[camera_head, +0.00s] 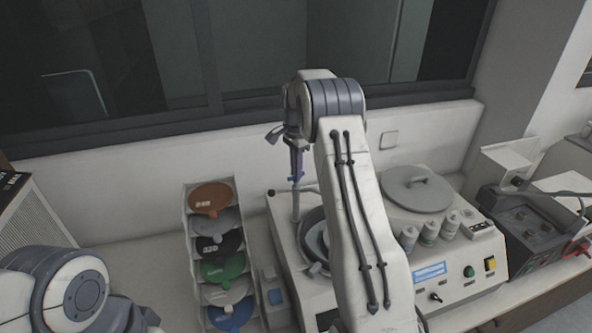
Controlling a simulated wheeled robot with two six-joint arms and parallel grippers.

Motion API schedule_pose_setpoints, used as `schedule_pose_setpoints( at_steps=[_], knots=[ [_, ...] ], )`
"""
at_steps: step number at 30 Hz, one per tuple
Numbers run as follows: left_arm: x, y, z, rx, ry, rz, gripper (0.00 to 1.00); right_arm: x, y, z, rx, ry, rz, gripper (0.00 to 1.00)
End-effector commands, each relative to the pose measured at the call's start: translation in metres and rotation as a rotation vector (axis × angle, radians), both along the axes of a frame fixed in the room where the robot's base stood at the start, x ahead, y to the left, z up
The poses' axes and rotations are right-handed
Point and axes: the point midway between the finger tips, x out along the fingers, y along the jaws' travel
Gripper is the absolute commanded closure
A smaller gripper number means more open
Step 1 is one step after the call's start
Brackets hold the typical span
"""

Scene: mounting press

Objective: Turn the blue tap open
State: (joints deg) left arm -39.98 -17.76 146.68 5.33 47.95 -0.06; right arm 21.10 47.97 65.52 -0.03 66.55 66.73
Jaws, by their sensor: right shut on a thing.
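The blue tap (295,179) sits on a thin upright pipe (296,205) at the back left of the mounting press (445,290). Only a small blue part of it shows. My right arm rises through the middle of the view and bends down at the top. My right gripper (296,160) points down over the tap and is shut on it; the fingers hide much of the handle. Part of my left arm shows at the lower left, but its gripper is not in view.
A rack (193,240) of several coloured discs stands left of the press. A round grey lid (417,188) and several small bottles (429,232) are on the right of the press. A dark control box (522,222) stands further right. The wall and window are close behind.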

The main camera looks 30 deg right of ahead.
Motion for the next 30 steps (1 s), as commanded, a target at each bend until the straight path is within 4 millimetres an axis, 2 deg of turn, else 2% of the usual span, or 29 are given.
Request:
schedule_pose_setpoints(
  at_steps=[30],
  knots=[
    [0.0, 0.0, -0.0004, 0.0, 0.0, 0.0, 1.0, 0.0011, -0.0001, 0.0021, -0.002, -0.004, 0.957, 1.0]
  ],
)
